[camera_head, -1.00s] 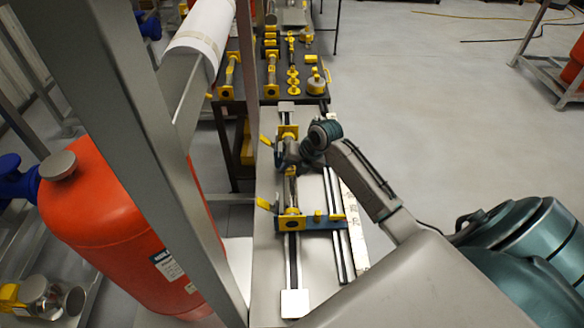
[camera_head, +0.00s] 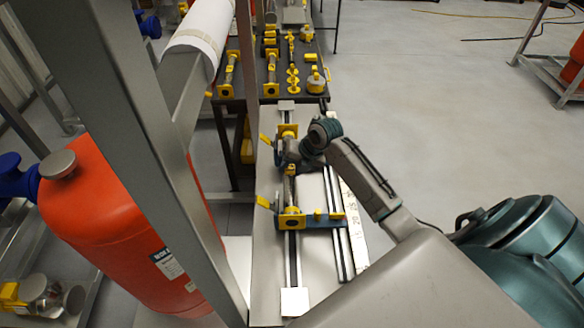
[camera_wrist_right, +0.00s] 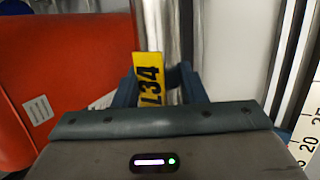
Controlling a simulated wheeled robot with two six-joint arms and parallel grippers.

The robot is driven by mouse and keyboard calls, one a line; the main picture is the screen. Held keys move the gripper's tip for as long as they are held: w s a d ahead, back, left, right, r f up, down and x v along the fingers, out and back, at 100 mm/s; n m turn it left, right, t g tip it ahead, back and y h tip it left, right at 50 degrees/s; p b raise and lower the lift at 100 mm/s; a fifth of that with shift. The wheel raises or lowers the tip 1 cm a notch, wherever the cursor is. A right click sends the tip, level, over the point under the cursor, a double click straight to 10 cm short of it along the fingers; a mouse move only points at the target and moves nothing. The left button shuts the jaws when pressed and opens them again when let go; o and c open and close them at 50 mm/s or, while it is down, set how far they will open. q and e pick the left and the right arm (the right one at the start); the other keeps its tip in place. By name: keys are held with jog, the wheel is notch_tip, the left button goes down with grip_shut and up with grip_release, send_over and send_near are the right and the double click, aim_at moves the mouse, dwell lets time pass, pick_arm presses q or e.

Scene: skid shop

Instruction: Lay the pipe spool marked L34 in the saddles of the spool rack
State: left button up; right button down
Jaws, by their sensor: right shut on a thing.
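My right gripper (camera_head: 291,166) is over the bench fixture and shut on the pipe spool marked L34. The spool's metal pipe (camera_head: 290,189) runs along the bench rail, near two yellow fittings, a far one (camera_head: 288,131) and a near one (camera_head: 291,219). In the right wrist view a yellow tag reading L34 (camera_wrist_right: 150,78) shows between my teal fingers (camera_wrist_right: 160,88). A blue bracket (camera_head: 322,220) reaches right from the near yellow fitting. Yellow levers (camera_head: 263,202) stick out left. Whether the spool touches the saddles is hidden by my gripper and wrist. My left gripper is not in view.
A steel post (camera_head: 125,110) and an orange tank (camera_head: 125,225) stand left of the bench (camera_head: 268,270). A dark table (camera_head: 253,75) with several yellow-ended parts is beyond. A ruled strip (camera_head: 355,215) lies along the bench's right side. Open floor is to the right.

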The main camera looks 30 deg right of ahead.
jog(key=shift+f, duration=0.25)
dwell(0.4)
jog(key=shift+f+b, duration=0.35)
jog(key=shift+b, duration=0.15)
jog(key=shift+f+b, duration=0.45)
jog(key=shift+f, duration=0.15)
jog(key=shift+f, duration=0.35)
jog(key=shift+f+b, duration=0.55)
jog(key=shift+b, duration=0.1)
dwell(0.4)
jog(key=c, duration=0.8)
grip_release()
jog(key=shift+s, duration=0.1)
jog(key=shift+c, duration=0.8)
